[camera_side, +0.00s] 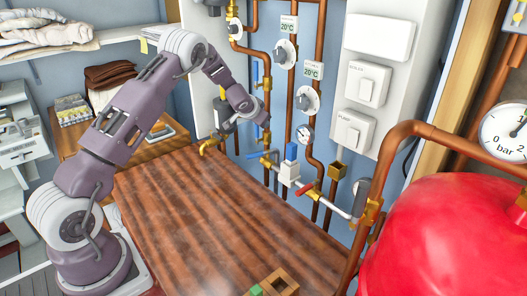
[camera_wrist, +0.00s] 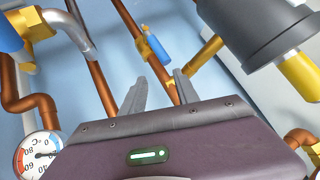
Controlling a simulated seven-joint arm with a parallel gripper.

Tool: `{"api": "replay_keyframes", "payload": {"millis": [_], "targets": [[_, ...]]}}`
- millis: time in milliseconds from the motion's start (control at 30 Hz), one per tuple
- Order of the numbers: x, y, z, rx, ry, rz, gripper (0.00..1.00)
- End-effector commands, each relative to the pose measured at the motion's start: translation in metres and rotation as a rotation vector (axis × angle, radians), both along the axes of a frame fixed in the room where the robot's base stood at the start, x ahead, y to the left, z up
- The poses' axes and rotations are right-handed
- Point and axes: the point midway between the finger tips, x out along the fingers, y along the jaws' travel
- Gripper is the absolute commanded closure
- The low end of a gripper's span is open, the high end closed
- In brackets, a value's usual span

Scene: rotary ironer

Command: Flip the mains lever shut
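My gripper (camera_wrist: 160,82) is open and empty in the wrist view, its two grey fingers apart. A valve with a blue lever (camera_wrist: 154,47) on brass fittings sits on a copper pipe just beyond the fingertips, apart from them. In the side view my gripper (camera_side: 264,118) is in front of the pipes on the wall. Small blue levers show there, one above the gripper (camera_side: 255,73) and one lower down (camera_side: 252,155). A red lever (camera_side: 306,188) is on the lower pipe. I cannot tell which lever is the mains lever; no label is readable.
A dark cylinder (camera_wrist: 258,35) is close at the upper right of the wrist view, and a thermometer dial (camera_wrist: 38,155) at lower left. Copper pipes run around my gripper. The wooden worktop (camera_side: 215,215) is mostly clear. A red tank (camera_side: 440,240) stands at right.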

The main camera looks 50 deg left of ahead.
Motion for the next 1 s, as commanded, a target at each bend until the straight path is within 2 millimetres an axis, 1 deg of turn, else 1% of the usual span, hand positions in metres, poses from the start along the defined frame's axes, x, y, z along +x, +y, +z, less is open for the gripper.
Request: {"api": "replay_keyframes", "payload": {"millis": [33, 100, 167, 233, 267, 300, 333, 367, 400, 433, 500, 567, 633, 800, 900, 1000], "targets": [[-0.001, 0.010, -0.004, 0.027, -0.062, -0.096, 0.63], [-0.004, 0.009, -0.001, 0.067, -0.176, -0.261, 0.63], [-0.014, 0.001, 0.007, 0.091, -0.289, -0.398, 0.63], [-0.035, -0.013, 0.019, 0.104, -0.430, -0.537, 0.63], [-0.048, -0.021, 0.020, 0.089, -0.488, -0.584, 0.63], [-0.067, -0.032, 0.014, 0.036, -0.559, -0.634, 0.63], [-0.085, -0.043, 0.000, -0.045, -0.605, -0.652, 0.63], [-0.103, -0.054, -0.017, -0.154, -0.645, -0.653, 0.63], [-0.121, -0.067, -0.030, -0.273, -0.693, -0.649, 0.63], [-0.131, -0.073, -0.035, -0.341, -0.724, -0.643, 0.63], [-0.143, -0.082, -0.044, -0.453, -0.763, -0.614, 0.63], [-0.141, -0.086, -0.053, -0.506, -0.764, -0.584, 0.63], [-0.133, -0.089, -0.058, -0.528, -0.759, -0.567, 0.63], [-0.100, -0.098, -0.057, -0.525, -0.758, -0.570, 0.63], [-0.084, -0.102, -0.057, -0.524, -0.758, -0.569, 0.63], [-0.074, -0.105, -0.057, -0.524, -0.758, -0.567, 0.63]]}}
